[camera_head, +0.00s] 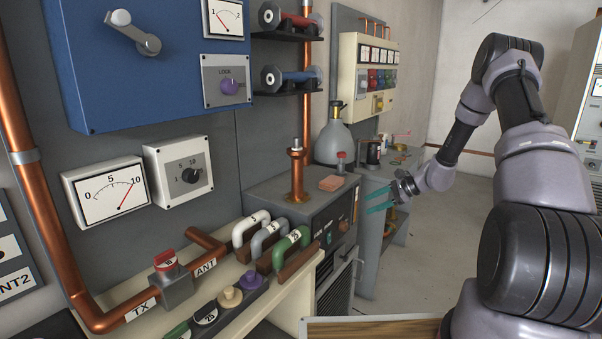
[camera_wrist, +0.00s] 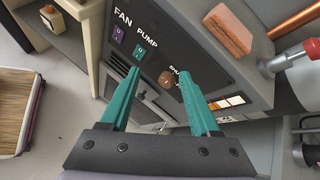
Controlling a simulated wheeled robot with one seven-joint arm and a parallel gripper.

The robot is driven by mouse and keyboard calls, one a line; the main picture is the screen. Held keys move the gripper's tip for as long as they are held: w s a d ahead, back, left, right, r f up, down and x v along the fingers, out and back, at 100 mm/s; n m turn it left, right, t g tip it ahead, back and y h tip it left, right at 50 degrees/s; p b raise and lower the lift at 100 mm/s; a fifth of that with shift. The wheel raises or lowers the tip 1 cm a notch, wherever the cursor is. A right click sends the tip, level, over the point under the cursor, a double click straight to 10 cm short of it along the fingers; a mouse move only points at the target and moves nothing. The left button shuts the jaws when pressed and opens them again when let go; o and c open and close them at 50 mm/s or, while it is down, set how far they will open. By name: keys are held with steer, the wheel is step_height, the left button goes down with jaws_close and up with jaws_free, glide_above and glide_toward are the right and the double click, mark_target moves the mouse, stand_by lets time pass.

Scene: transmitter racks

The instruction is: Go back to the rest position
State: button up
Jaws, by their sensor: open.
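My gripper (camera_head: 381,203) has teal fingers and is open and empty. In the head view it hangs at the end of my arm, to the right of the grey cabinet (camera_head: 265,192) and in front of the shelf unit behind. In the wrist view the two fingers of my gripper (camera_wrist: 160,78) are spread wide apart with nothing between them. The fingers appear apart from the panel.
A reddish block (camera_head: 331,183) and a copper pipe (camera_head: 297,170) stand on the cabinet. A bench with colored handles (camera_head: 290,248) is at front left. A grey bottle (camera_head: 334,138) stands behind. Open floor (camera_head: 440,240) lies right of the cabinet. A wooden-topped tray (camera_wrist: 14,110) shows at left in the wrist view.

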steer(key=s+a+r+n+h, duration=0.1)
steer(key=s+r+n+h, duration=0.15)
steer(key=s+r, duration=0.45)
steer(key=s+a+r+n+h, duration=0.1)
steer(key=s+a+r+n, duration=0.15)
steer(key=r, duration=0.85)
steer(key=s+r+n+h, duration=0.1)
steer(key=s+r+n, duration=0.2)
steer(key=s+r, duration=0.45)
steer(key=s+d+r+n+t+h, duration=0.1)
steer(key=s+r+n+h, duration=0.1)
steer(key=s+r, duration=0.4)
steer(key=s+d+r+n+t+h, duration=0.1)
steer(key=s+r, duration=0.5)
steer(key=s, duration=0.7)
steer(key=shift+s+d+n+t+h, duration=0.25)
steer(key=shift+n+t+h, duration=0.4)
steer(key=shift+n, duration=0.25)
